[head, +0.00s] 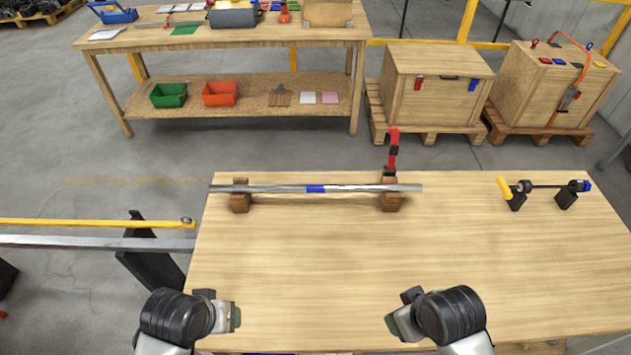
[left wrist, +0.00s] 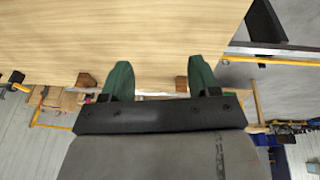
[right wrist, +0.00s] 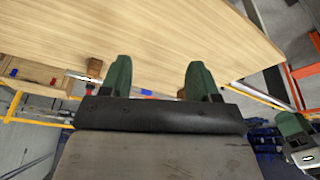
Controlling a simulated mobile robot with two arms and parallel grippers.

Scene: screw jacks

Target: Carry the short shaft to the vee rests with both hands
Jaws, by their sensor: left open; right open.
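A silver shaft (head: 265,188) with a blue band at its middle lies level across two brown wooden blocks, the left block (head: 240,202) and the right block (head: 391,201), near the table's far edge. Part of it also shows in the right wrist view (right wrist: 112,86). At the right, a thinner dark rod (head: 546,186) with a yellow handle and a blue end sits on two black supports (head: 517,201). My left gripper (head: 222,306) and right gripper (head: 398,311) are open and empty near the table's front edge, apart from the shaft. I cannot tell which pair is the vee rests.
The wooden table (head: 460,265) is clear in its middle and front. A red clamp (head: 392,150) stands behind the right block. A yellow rail and grey beam (head: 90,242) stand left of the table. A workbench (head: 250,37) and wooden crates (head: 437,88) stand beyond.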

